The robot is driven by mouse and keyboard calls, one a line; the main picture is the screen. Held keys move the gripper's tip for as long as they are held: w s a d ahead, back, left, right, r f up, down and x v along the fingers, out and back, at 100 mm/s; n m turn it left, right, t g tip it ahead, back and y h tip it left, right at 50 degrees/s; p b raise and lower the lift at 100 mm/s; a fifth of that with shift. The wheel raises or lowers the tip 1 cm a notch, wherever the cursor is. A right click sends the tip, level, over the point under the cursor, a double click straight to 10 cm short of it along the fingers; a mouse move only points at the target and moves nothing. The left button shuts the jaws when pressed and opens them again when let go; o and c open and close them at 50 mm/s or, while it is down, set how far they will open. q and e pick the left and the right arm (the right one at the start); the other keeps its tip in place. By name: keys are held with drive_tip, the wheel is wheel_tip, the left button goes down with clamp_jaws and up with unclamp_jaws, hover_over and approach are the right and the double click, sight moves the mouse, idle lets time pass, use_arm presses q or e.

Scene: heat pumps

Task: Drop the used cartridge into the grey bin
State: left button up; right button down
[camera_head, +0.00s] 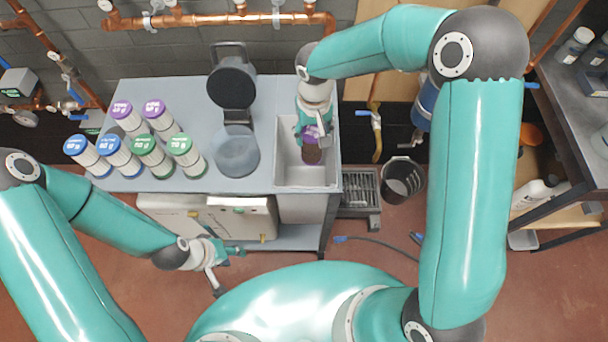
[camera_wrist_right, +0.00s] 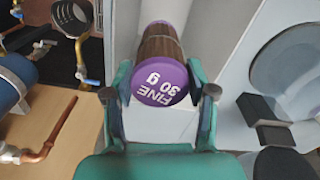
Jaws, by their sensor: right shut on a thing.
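The used cartridge (camera_head: 312,154), brown with a purple cap, is held by my right gripper (camera_head: 313,135) over the grey sink basin at the worktop's right end. In the right wrist view the cartridge (camera_wrist_right: 160,65) sits between both fingers, its cap reading "FINE 30 g" towards the camera. A dark grey bin (camera_head: 402,182) stands on the floor right of the basin, apart from the gripper; a dark round container, likely the same bin, shows at the wrist view's top left (camera_wrist_right: 72,16). My left gripper (camera_head: 226,268) is open and empty in front of the worktop.
Several fresh-looking cartridges with purple, blue and green caps (camera_head: 135,137) stand on the worktop (camera_head: 185,92). A dark-lidded housing (camera_head: 233,85) stands open beside the basin (camera_head: 322,178). A floor drain grate (camera_head: 358,187) lies between basin and bin. A yellow-brown pipe with blue valve (camera_head: 377,130) rises behind.

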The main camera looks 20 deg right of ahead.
drive_tip(key=shift+c, duration=1.3)
unclamp_jaws()
drive_tip(key=shift+r, duration=0.1)
wheel_tip(320, 180, up, 12)
